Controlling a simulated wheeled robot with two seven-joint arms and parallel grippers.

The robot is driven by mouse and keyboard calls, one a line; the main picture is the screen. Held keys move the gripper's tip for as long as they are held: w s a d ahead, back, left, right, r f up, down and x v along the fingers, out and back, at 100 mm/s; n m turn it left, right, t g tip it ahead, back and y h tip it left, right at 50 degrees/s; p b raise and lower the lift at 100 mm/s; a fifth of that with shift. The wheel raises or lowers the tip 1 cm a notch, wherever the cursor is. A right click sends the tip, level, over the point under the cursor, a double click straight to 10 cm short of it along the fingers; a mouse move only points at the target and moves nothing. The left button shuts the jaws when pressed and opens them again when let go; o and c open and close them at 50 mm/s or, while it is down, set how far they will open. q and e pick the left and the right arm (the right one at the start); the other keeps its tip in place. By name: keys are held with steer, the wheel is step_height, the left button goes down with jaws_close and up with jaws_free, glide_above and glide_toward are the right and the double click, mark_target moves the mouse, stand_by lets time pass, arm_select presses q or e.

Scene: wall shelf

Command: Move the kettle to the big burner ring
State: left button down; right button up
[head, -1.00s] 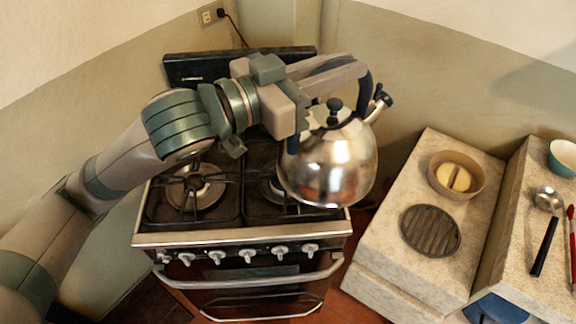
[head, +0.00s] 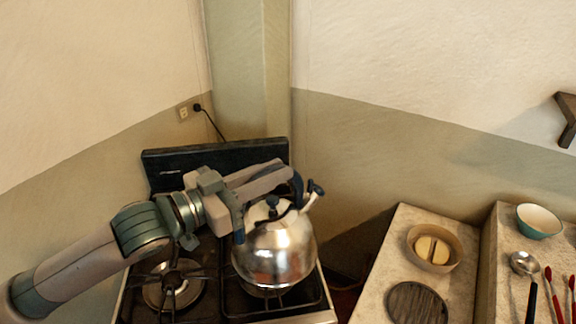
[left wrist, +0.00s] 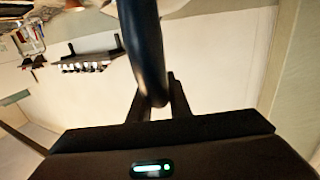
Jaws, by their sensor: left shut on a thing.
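My left gripper (head: 290,178) is shut on the kettle's handle, reaching over from the left. In the left wrist view the dark handle (left wrist: 145,45) runs down between the fingers. The front left burner ring (head: 172,288) is bare, under its black grate. My right gripper is not in view.
The stove's dark back panel (head: 215,160) stands behind my left arm. A teal bowl (head: 540,222) and a ladle (head: 524,264) are farther right.

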mark_target(264, 203)
arm_select(q)
steer(key=shift+w+a+f, duration=0.3)
steer(key=shift+w+a, duration=0.15)
steer(key=shift+w, duration=0.1)
steer(key=shift+w+a+f, duration=0.3)
steer(key=shift+w+a, duration=0.1)
steer(key=shift+w, duration=0.1)
steer(key=shift+p, duration=0.3)
steer(key=shift+f+p, duration=0.75)
steer(key=shift+f, duration=1.75)
steer(key=c, duration=2)
jaws_free()
steer(key=shift+f, duration=0.25)
steer(key=o, duration=0.4)
steer(key=shift+c, duration=0.2)
steer(key=shift+s, duration=0.1)
steer(key=shift+r, duration=0.1)
